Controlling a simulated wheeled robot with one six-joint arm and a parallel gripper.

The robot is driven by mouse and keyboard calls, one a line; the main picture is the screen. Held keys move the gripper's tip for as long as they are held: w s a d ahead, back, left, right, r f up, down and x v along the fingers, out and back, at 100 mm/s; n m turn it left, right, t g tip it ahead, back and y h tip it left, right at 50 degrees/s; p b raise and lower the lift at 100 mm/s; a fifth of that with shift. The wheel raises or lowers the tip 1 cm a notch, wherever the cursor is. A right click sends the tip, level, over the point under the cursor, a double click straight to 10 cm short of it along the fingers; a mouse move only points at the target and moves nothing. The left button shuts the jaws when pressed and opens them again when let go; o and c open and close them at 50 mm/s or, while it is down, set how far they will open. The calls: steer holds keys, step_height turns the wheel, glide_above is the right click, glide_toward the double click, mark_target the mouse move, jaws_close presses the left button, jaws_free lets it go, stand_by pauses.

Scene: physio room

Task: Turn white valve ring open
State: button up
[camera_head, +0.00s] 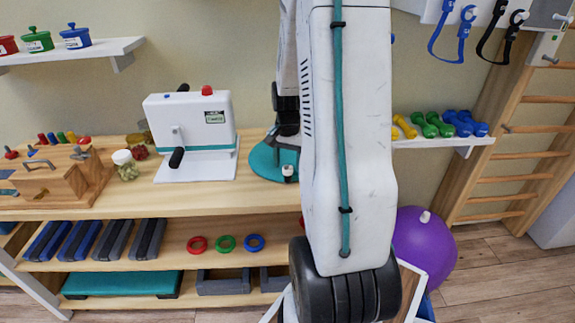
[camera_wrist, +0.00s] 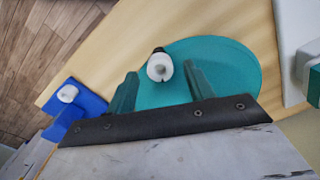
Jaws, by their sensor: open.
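The white valve ring (camera_wrist: 160,66) is a small round white piece with a dark part at its upper left edge. It sits on a flat teal disc (camera_wrist: 232,72) that lies on the wooden bench top. In the head view a small white-topped knob (camera_head: 288,170) shows on the teal disc (camera_head: 262,162), part of which my arm hides. My gripper (camera_wrist: 160,72) is open, with its two teal fingers on either side of the ring in the wrist view. I cannot tell whether either finger touches it. In the head view I cannot make out the fingers.
A white machine (camera_head: 195,135) with a black handle stands left of the disc. A blue block (camera_wrist: 75,110) with a white knob is near the bench edge in the wrist view. A purple ball (camera_head: 420,250) is at right on the floor. Dumbbells lie on a wall shelf (camera_head: 450,142).

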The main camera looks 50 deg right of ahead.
steer(key=shift+f, duration=0.75)
steer(key=c, duration=1)
steer(key=shift+n, duration=1.6)
steer(key=o, duration=1)
step_height(320, 180, up, 8)
